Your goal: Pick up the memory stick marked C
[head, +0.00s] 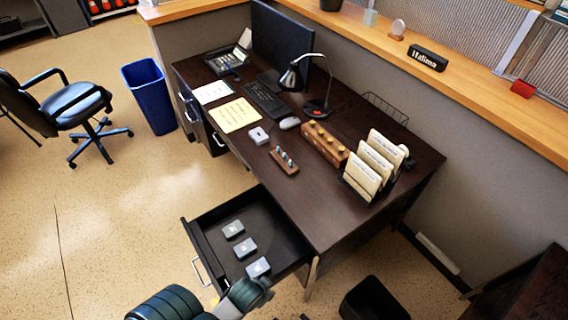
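A small wooden holder (285,162) stands on the dark desk near its front edge. Several small upright sticks (284,155) with pale and bluish tops stand in it; they may be memory sticks, but no letter is readable. My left gripper (254,291) is at the bottom, just in front of the drawer and below the holder. Its fingers are too unclear to read. My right gripper is not seen.
On the desk (330,225) are a lamp (292,78), keyboard (266,98), mouse (289,123), small white box (259,135), wooden block with yellow knobs (324,143) and card rack (371,163). A blue bin (150,97) and chair (75,105) stand left. The desk's front right is clear.

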